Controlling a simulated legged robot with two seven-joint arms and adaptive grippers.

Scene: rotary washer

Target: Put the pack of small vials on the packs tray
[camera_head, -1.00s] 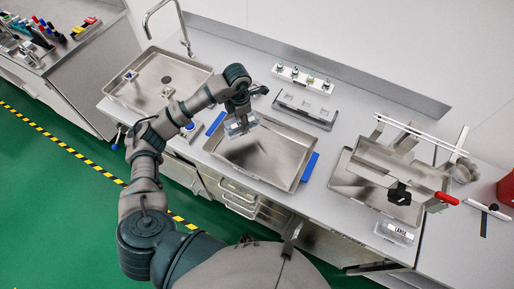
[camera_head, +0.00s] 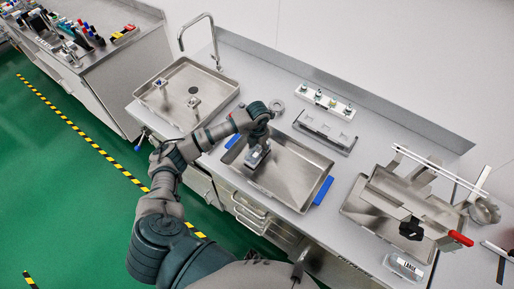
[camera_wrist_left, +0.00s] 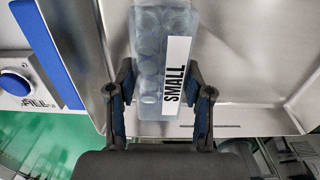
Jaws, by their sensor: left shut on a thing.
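The pack of small vials (camera_wrist_left: 152,60) is a clear pack with a white label reading SMALL. My left gripper (camera_wrist_left: 161,95) is shut on it, with one finger on each side. In the head view, the left gripper (camera_head: 262,142) and the pack (camera_head: 257,157) are over the left part of a metal tray (camera_head: 295,170) with blue handles. I cannot tell whether the pack touches the tray floor. The tray's bare metal also shows behind the pack in the wrist view (camera_wrist_left: 245,50). My right gripper is not in view.
A pack labelled LARGE (camera_head: 405,268) lies at the counter's front right. A sink (camera_head: 185,95) is at the left. A white vial rack (camera_head: 325,102) and a grey holder (camera_head: 325,130) stand behind the tray. A metal device with a red handle (camera_head: 460,238) is at the right.

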